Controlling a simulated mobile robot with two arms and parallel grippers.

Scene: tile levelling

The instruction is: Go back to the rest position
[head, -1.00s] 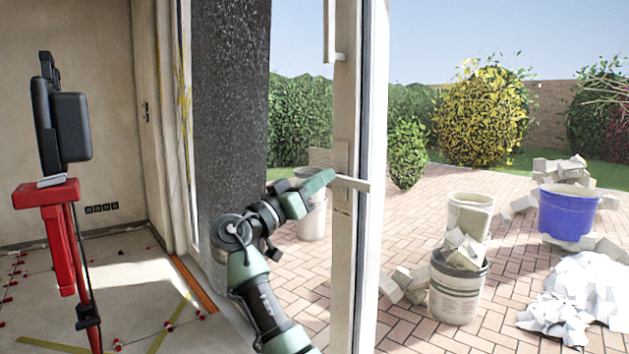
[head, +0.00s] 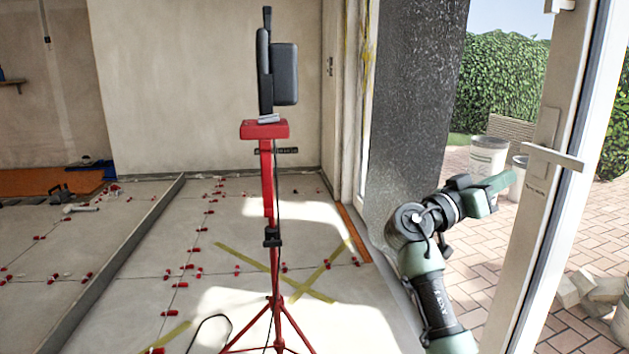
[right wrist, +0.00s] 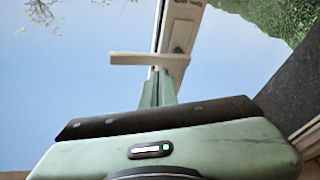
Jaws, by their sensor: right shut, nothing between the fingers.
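My right gripper (head: 508,181) is in the right half of the head view, at the end of a raised arm. Its green fingers point right, toward the handle (head: 553,157) of the open glazed door. In the right wrist view the fingers (right wrist: 158,88) are together and empty. The door handle (right wrist: 148,58) shows just beyond their tips there; I cannot tell whether they touch. My left gripper is not in view.
A red tripod (head: 265,130) with a black lamp (head: 284,75) stands on the tiled floor left of my right arm. Red levelling clips (head: 187,267) dot the tile joints. A dark wall end (head: 412,110) is behind the arm. Buckets (head: 487,157) stand on the paving outside.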

